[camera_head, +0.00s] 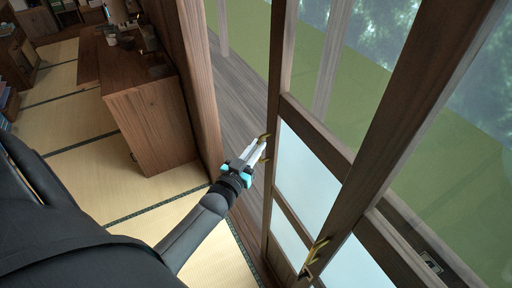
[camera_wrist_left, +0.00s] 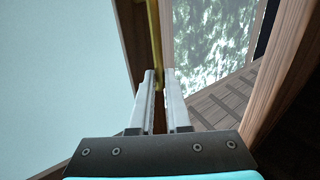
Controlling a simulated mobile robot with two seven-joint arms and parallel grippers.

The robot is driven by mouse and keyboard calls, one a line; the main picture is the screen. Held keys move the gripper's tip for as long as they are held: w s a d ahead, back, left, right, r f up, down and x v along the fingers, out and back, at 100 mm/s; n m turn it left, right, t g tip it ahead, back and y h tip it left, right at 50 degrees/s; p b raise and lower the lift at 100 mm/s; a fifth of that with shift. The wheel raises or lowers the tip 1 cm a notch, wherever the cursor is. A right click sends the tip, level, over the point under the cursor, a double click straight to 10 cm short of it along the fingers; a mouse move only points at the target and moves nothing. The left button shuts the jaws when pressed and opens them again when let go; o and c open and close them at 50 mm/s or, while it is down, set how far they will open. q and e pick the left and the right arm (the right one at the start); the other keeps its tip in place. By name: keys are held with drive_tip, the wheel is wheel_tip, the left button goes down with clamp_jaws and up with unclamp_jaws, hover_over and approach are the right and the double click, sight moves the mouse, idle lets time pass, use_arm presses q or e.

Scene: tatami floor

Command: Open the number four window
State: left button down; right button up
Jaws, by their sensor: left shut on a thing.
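A brown wooden-framed window (camera_head: 310,170), with frosted lower panes and clear upper panes, fills the right half of the head view. No number is readable on it. A brass handle (camera_head: 264,137) is on its left edge; it also shows in the left wrist view (camera_wrist_left: 154,35). My left gripper (camera_head: 262,148) is shut on this handle, its fingers (camera_wrist_left: 159,80) hiding part of it. Between this edge and the wooden post (camera_head: 198,80) to the left, a gap shows the grey deck outside. My right gripper is not in view.
A second brass handle (camera_head: 314,256) is on the frame at lower right. A wooden cabinet (camera_head: 155,125) stands left of the post on the tatami floor (camera_head: 85,185). Beyond the window are the grey deck (camera_head: 235,100) and green ground (camera_head: 375,105).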

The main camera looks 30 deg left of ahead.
use_arm(q)
drive_tip(key=c, duration=0.9)
unclamp_jaws()
drive_tip(key=shift+s, duration=0.1)
drive_tip(key=s, duration=0.5)
drive_tip(key=s+d, duration=0.1)
drive_tip(key=s, duration=0.9)
drive_tip(key=shift+d+b, duration=0.3)
drive_tip(key=shift+b, duration=0.05)
